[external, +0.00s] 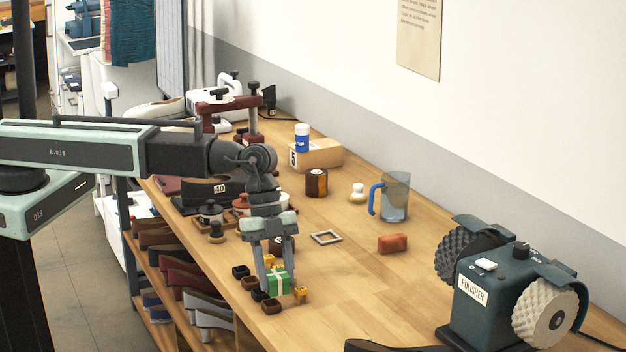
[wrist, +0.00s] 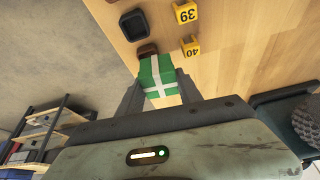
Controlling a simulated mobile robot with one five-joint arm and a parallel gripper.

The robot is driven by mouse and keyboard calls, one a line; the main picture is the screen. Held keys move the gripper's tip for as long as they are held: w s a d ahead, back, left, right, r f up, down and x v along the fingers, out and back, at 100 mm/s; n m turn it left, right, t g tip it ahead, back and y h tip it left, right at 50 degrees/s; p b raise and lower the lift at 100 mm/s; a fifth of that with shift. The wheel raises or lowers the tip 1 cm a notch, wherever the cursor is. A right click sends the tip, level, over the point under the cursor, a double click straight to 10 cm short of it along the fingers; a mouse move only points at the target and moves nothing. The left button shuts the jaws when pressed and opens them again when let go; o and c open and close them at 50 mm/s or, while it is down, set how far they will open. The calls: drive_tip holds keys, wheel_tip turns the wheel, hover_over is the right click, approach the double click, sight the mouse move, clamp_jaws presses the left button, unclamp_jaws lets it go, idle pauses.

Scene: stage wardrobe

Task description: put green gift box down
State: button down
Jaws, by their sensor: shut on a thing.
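The green gift box (external: 279,284) with pale ribbon bands is between the fingers of my gripper (external: 275,276), near the front edge of the workbench (external: 349,296). In the wrist view the green gift box (wrist: 152,70) shows its green top and white cross ribbon, with a finger of my gripper (wrist: 158,94) on each side. My gripper is shut on it and points down. I cannot tell whether the box's underside touches the bench.
Small dark open trays (external: 241,271) and yellow numbered blocks (external: 301,294) stand close around the box. A brown-red block (external: 392,243), a square frame (external: 326,237) and a blue-handled jug (external: 396,197) lie farther back. A polisher (external: 497,297) stands right. Bare bench lies between.

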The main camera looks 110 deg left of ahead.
drive_tip(key=s, duration=0.4)
drive_tip(key=shift+s+r, duration=0.15)
drive_tip(key=shift+r, duration=0.05)
